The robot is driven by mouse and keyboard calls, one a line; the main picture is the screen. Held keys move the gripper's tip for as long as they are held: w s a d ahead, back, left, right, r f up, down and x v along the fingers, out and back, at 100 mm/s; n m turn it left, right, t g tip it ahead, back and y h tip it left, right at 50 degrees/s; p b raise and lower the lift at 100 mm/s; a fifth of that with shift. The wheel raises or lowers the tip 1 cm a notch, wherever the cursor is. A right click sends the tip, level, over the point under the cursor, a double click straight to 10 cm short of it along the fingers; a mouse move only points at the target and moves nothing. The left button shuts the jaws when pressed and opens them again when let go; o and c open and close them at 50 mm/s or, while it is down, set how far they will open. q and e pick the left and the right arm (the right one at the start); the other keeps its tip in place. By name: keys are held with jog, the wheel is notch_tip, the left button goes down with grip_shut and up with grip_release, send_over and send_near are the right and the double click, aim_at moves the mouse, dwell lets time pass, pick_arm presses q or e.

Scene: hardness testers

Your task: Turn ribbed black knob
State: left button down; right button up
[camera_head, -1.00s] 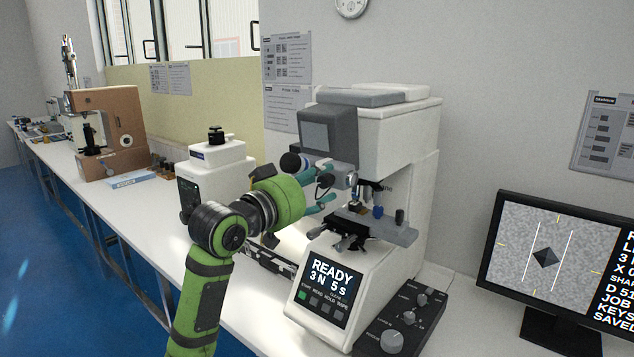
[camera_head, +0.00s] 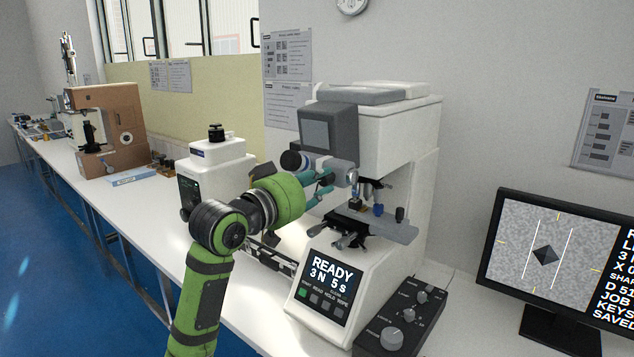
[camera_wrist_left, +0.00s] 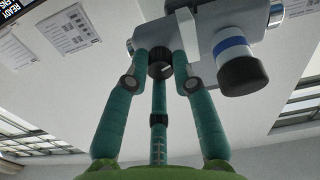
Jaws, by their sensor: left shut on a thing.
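The ribbed black knob (camera_wrist_left: 160,64) shows in the left wrist view, on the underside of the grey head of the white hardness tester (camera_head: 390,140). My left gripper (camera_wrist_left: 161,60) is shut on it, with one teal finger on each side. In the head view my left gripper (camera_head: 328,183) reaches in from the left beside the tester's measuring head, and its fingers largely hide the knob there. My right gripper is in neither view.
An eyepiece with a black end (camera_wrist_left: 242,74) and blue band sits close to the right finger in the wrist view. Below the gripper are the tester's stage (camera_head: 372,226) and its READY screen (camera_head: 328,281). A control box (camera_head: 402,318) and a monitor (camera_head: 550,262) stand to the right.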

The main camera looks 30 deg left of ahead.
pick_arm(q)
jog(key=shift+r, duration=0.2)
jog(key=shift+a+n+p, duration=0.1)
jog(key=shift+n+p, duration=3.55)
jog(key=shift+n, duration=0.45)
jog(key=c, duration=1.2)
grip_release()
jog(key=shift+o, duration=0.8)
jog(key=shift+f, duration=0.1)
